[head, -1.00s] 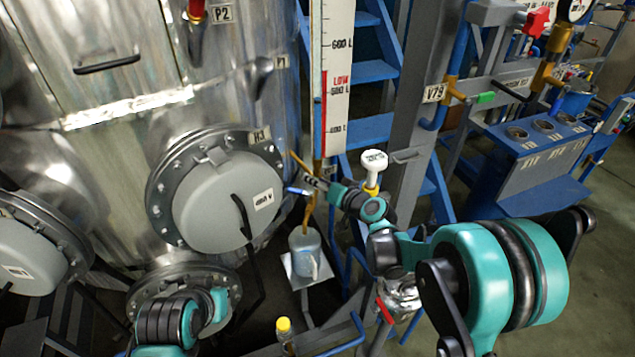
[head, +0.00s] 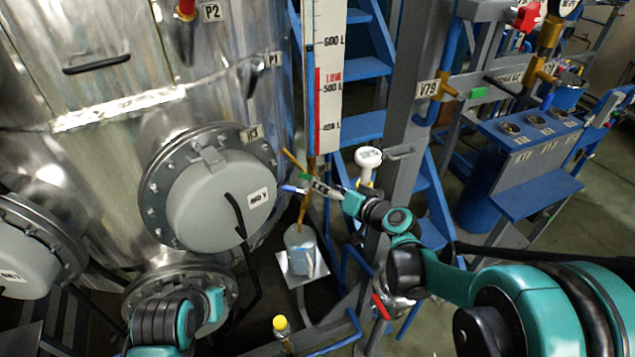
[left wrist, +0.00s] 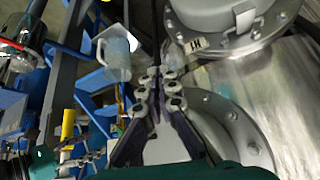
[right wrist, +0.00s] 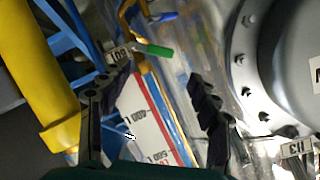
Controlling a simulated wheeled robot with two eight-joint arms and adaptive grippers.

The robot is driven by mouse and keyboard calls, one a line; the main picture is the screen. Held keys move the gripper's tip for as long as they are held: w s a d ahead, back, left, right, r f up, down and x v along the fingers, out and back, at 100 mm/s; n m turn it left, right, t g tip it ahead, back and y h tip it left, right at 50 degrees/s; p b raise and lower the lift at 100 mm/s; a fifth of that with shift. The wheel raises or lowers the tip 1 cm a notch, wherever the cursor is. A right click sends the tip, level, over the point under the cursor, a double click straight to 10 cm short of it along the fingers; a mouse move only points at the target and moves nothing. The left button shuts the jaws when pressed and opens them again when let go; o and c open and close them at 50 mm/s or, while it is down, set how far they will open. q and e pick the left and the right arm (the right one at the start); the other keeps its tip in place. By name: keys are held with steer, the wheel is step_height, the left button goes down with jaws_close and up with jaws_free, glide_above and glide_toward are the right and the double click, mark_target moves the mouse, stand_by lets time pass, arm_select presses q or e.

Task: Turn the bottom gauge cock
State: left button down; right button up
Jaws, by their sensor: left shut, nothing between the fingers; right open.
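The level gauge (head: 326,85) is a white scale with a red low band, beside the steel vessel. At its foot, brass pipework carries a green lever (head: 304,177) and a blue lever (head: 290,189). The right wrist view shows the green lever (right wrist: 155,50) and blue lever (right wrist: 164,17) beyond the fingertips. My right gripper (right wrist: 157,80) is open, with the gauge scale (right wrist: 147,120) behind the gap; no lever is clearly between its fingers. In the head view it is just right of the levers. My left gripper (left wrist: 156,76) is shut and empty, low by the vessel.
A bolted grey manway cover (head: 220,195) stands left of the levers. A translucent jug (head: 300,250) sits on a plate below. A white-topped valve (head: 368,158) is close to my right wrist. A thick yellow pipe (right wrist: 30,70) runs along the left of the right wrist view.

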steer(key=shift+v, duration=1.8)
